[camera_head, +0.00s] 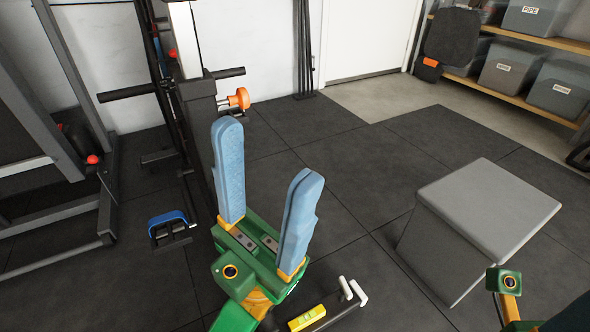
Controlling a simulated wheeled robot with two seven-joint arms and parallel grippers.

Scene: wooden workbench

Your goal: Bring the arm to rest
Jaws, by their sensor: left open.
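My left gripper (266,155) is in the middle of the head view, with its two blue fingers spread apart and pointing up the picture. It is open, and nothing is between the fingers. Its green and wood-coloured body lies below them, over the dark floor. A green part of my right arm (505,282) shows at the bottom right. The fingers of my right gripper are out of the picture.
A grey box-like block (490,205) stands on the dark tiled floor to the right. Black gym equipment (195,115) with an orange knob (240,98) stands behind and left of my left gripper. Shelves with grey bins (561,88) are at the back right.

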